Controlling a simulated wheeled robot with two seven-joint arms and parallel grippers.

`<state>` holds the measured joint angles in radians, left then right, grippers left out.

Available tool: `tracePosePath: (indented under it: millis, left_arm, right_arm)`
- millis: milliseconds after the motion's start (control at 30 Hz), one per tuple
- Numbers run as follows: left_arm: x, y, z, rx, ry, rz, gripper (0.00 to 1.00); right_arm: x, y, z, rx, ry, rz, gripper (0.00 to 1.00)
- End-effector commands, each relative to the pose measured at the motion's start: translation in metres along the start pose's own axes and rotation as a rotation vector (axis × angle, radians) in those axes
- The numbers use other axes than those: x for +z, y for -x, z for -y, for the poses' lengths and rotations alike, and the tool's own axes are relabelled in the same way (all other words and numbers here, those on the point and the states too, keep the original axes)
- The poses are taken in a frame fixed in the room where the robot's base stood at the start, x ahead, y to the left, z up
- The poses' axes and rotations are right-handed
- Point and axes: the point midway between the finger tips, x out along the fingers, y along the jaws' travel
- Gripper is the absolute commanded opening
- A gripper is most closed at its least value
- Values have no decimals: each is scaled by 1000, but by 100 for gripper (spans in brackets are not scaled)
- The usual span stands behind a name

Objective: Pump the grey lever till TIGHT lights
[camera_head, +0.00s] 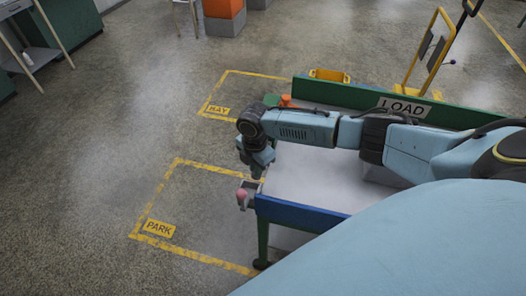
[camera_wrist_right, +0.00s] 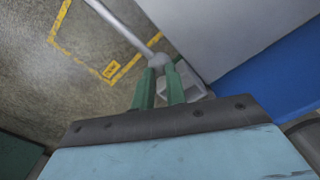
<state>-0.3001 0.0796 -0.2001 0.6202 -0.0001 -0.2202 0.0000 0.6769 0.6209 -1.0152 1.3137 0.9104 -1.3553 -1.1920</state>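The grey lever (camera_wrist_right: 122,25) shows in the right wrist view as a bar slanting from the top edge down to a small grey joint (camera_wrist_right: 158,60). In the head view a pink knob (camera_head: 242,194) shows at a grey bracket by the table's near left corner. My right gripper (camera_head: 258,174) points down just above that bracket. Its two green fingers (camera_wrist_right: 160,77) are a narrow gap apart, with their tips at the joint. I cannot tell whether they grip it. No lit TIGHT sign shows. My left gripper is out of view.
Yellow floor markings read PARK (camera_head: 159,228) and BAY (camera_head: 217,110). Floor left of the table is free.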

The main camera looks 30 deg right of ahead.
Motion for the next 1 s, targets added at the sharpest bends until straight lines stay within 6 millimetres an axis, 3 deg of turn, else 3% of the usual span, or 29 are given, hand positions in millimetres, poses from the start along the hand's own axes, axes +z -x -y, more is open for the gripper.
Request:
tracePosePath:
  millis: [500,833,1000]
  left_arm:
    - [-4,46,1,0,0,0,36]
    - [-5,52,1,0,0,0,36]
    - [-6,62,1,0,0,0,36]
  right_arm:
    - [3,48,-2,0,0,0,13]
    - [5,54,-2,-1,0,0,13]
    - [9,67,-5,0,-2,0,13]
